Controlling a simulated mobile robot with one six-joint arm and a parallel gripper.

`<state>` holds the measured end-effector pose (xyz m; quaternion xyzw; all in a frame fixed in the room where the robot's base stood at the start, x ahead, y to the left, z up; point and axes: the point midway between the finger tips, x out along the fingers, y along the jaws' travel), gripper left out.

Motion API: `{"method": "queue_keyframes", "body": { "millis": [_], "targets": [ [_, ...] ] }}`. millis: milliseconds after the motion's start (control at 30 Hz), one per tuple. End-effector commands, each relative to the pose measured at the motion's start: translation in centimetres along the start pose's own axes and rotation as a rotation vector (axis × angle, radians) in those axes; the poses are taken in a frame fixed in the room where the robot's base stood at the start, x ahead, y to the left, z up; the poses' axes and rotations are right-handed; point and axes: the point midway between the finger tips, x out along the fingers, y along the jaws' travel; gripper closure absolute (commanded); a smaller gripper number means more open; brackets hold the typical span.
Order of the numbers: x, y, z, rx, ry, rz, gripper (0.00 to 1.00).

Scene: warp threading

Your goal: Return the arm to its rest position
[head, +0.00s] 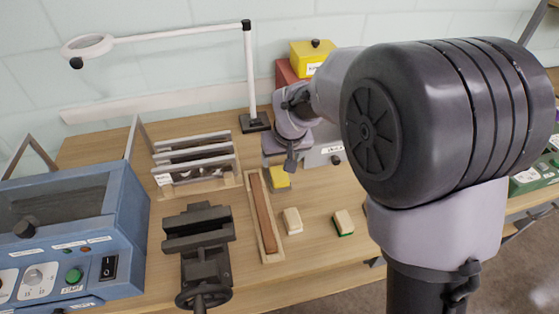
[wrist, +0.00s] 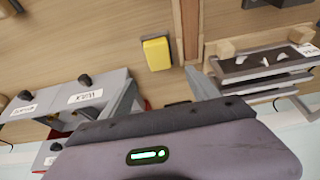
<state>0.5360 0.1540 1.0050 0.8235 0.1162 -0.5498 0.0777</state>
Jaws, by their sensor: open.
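My gripper (head: 290,163) hangs over the back part of the wooden bench in the head view, above and just behind a yellow block (head: 279,180). It is open and I see nothing held in it. My arm reaches in from the right and covers much of the right side of that view. In the wrist view, the grey gripper body with a green light fills the bottom. The yellow block (wrist: 156,53) lies on the bench beyond it, apart from the gripper.
A long wooden tray (head: 271,243) holds a brown strip. Two small pale blocks (head: 292,221) (head: 344,223) lie to its right. A rack of metal bars (head: 195,160), a dark vise (head: 200,243), a blue machine (head: 118,225) and a lamp (head: 250,75) stand left. Labelled bins (wrist: 88,95) are close by.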

Motion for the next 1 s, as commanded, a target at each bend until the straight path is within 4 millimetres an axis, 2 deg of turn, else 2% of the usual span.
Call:
{"method": "queue_keyframes", "body": {
  "millis": [33, 200, 300, 467, 533, 567, 667, 700, 800, 900, 1000],
  "targets": [
    [-2.1, 0.0, -0.2, 0.0, 0.003, 0.0, 0.3],
    [-5.8, 0.0, -0.1, 0.001, 0.0, 0.0, 0.3],
    [-6.8, 0.0, 0.0, 0.0, 0.0, 0.0, 0.3],
    [-7.2, 0.0, 0.1, 0.001, -0.001, 0.0, 0.3],
    [-8.3, 0.5, 0.6, 0.025, 0.006, 0.0, 0.3],
    [-9.5, 1.0, 1.0, 0.051, 0.013, 0.0, 0.3],
    [-15.5, 3.1, 4.9, 0.199, 0.044, -0.005, 0.3],
    [-18.0, 3.8, 7.2, 0.273, 0.057, -0.01, 0.3],
    [-22.3, 4.4, 13.3, 0.442, 0.089, -0.029, 0.3],
    [-24.3, 4.0, 18.3, 0.569, 0.116, -0.05, 0.3],
    [-24.9, 3.5, 21.2, 0.64, 0.132, -0.065, 0.3]
  ]
}}
